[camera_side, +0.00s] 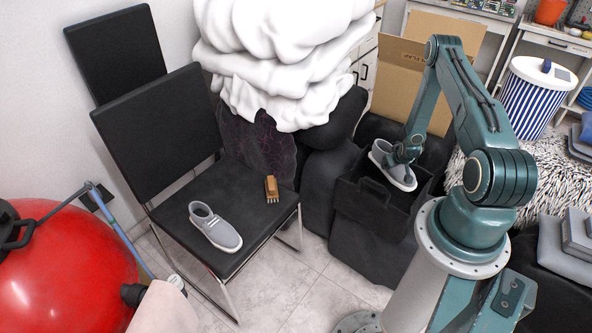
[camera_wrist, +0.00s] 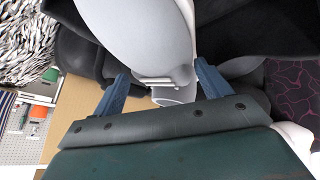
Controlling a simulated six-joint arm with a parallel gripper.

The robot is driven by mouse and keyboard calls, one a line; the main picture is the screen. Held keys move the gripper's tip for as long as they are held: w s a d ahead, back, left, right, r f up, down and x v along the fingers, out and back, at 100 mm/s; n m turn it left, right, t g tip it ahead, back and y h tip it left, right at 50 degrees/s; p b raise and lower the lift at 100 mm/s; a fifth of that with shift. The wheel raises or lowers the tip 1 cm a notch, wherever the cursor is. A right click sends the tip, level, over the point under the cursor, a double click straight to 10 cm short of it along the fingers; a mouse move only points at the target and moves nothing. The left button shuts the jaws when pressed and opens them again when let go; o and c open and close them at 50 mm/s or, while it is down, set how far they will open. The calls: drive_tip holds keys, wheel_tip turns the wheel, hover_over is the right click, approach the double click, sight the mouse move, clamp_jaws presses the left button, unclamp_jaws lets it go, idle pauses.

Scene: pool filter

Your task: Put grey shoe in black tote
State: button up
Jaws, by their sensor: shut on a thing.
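A grey shoe with a white sole (camera_side: 393,167) is held at my gripper (camera_side: 394,153), above the opening of the black tote (camera_side: 378,222). In the wrist view the held shoe (camera_wrist: 150,45) fills the upper middle, between the two blue fingers of my gripper (camera_wrist: 160,85). The held shoe is tilted, and the arm hides part of it in the side view. A second grey shoe (camera_side: 216,228) with white laces lies on the seat of the black chair (camera_side: 190,215).
A brown brush (camera_side: 271,188) lies on the chair seat. An open cardboard box (camera_side: 405,75) stands behind the tote. A red pool filter tank (camera_side: 70,265) is at the lower left. A striped bin (camera_side: 535,95) stands at the right.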

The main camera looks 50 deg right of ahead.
sight(393, 177)
wheel_tip(393, 177, down, 12)
idle(0.6)
drive_tip(key=shift+f, duration=0.1)
drive_tip(key=shift+f, duration=1.75)
drive_tip(key=shift+f, duration=0.1)
drive_tip(key=o, duration=1.2)
drive_tip(key=shift+c, duration=0.2)
drive_tip(key=shift+v, duration=1.7)
drive_tip(key=shift+d+r, duration=0.1)
drive_tip(key=shift+r, duration=3.3)
